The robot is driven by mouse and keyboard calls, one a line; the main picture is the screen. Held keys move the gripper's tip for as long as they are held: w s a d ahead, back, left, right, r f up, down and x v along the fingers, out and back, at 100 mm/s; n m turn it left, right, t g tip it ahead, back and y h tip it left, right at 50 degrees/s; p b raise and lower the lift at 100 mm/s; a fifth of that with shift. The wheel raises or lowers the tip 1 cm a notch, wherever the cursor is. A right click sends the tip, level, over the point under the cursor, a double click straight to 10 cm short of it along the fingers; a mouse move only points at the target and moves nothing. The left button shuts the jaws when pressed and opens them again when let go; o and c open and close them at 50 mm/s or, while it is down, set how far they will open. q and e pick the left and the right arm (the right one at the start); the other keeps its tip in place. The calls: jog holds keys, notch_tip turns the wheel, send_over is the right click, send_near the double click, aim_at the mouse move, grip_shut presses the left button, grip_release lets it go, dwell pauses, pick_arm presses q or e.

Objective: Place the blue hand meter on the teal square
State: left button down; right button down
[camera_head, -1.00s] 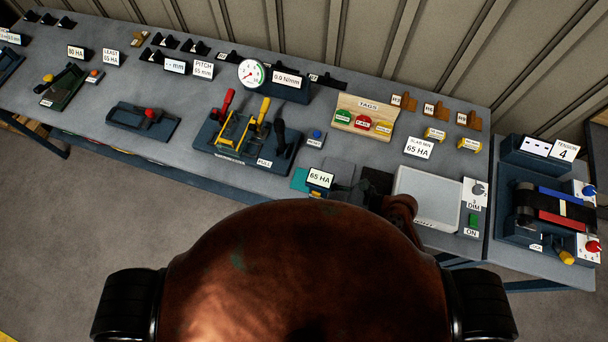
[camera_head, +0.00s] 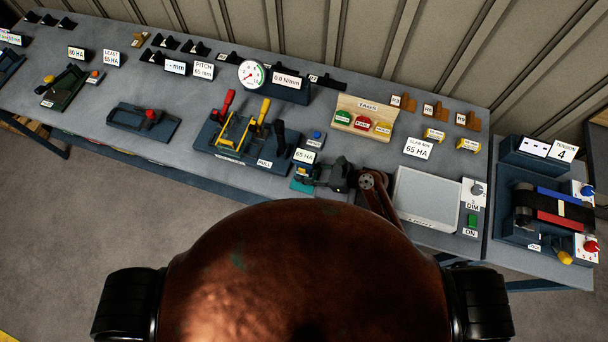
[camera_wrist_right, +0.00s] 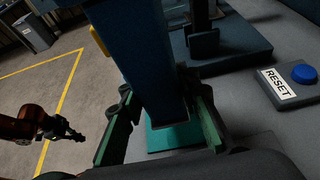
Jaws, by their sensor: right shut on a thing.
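The blue hand meter (camera_head: 302,169) shows 65 HA on its white display. My right gripper (camera_head: 318,176) is shut on it, with green-lined fingers on either side of its blue body (camera_wrist_right: 140,65) in the right wrist view. The teal square (camera_head: 301,186) lies on the bench at its front edge, partly covered by the meter. In the wrist view the meter's lower end is over the teal square (camera_wrist_right: 168,138); I cannot tell whether they touch. My left gripper (camera_wrist_right: 70,132) shows small and dark over the floor in the wrist view, its jaws unclear.
The RESET block with its blue button (camera_head: 316,135) stands just behind the meter. The pull rig (camera_head: 240,142) with coloured levers is close on the left. A white tray (camera_head: 398,211) lies to the right, beyond my right arm. The tags holder (camera_head: 365,120) is behind.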

pick_arm(q)
jog(key=shift+w, duration=0.45)
pick_arm(e)
jog(key=shift+w+f, duration=0.2)
jog(key=shift+f, duration=1.5)
jog(key=c, duration=1.5)
grip_release()
jog(key=shift+f, duration=0.15)
pick_arm(q)
jog(key=shift+s, duration=0.1)
pick_arm(e)
jog(key=shift+o, duration=0.2)
pick_arm(q)
jog(key=shift+f+b, duration=0.4)
pick_arm(e)
jog(key=v, duration=1.2)
